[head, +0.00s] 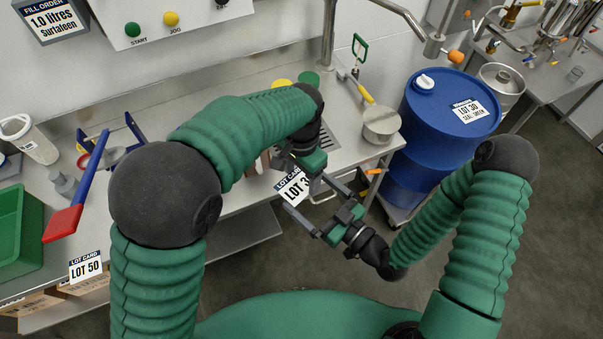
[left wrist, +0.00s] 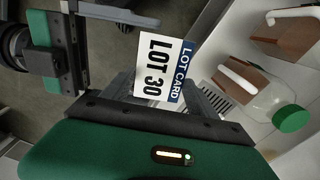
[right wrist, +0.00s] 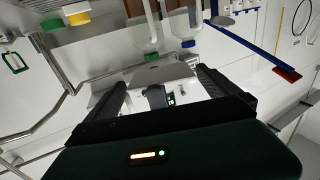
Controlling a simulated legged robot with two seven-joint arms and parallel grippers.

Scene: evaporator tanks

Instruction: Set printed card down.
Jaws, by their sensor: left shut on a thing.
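The printed card (head: 293,186), white with a dark blue band and "LOT 30", hangs at the bench's front edge. My left gripper (head: 306,172) is shut on it. The left wrist view shows the card (left wrist: 160,68) face-on between the fingers, its far part standing clear of them. My right gripper (head: 318,202) is open, its fingers spread close to the card's lower side. In the right wrist view its fingers (right wrist: 160,92) are wide apart with nothing gripped between them; the card's face cannot be made out there.
A blue drum (head: 425,130) labelled LOT 30 stands right of the bench (head: 345,140). A steel pot (head: 381,122) sits at the bench's right end. A LOT 50 card (head: 85,266) is at the front edge on the left, near a green bin (head: 32,235) and a red-and-blue tool (head: 75,195).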

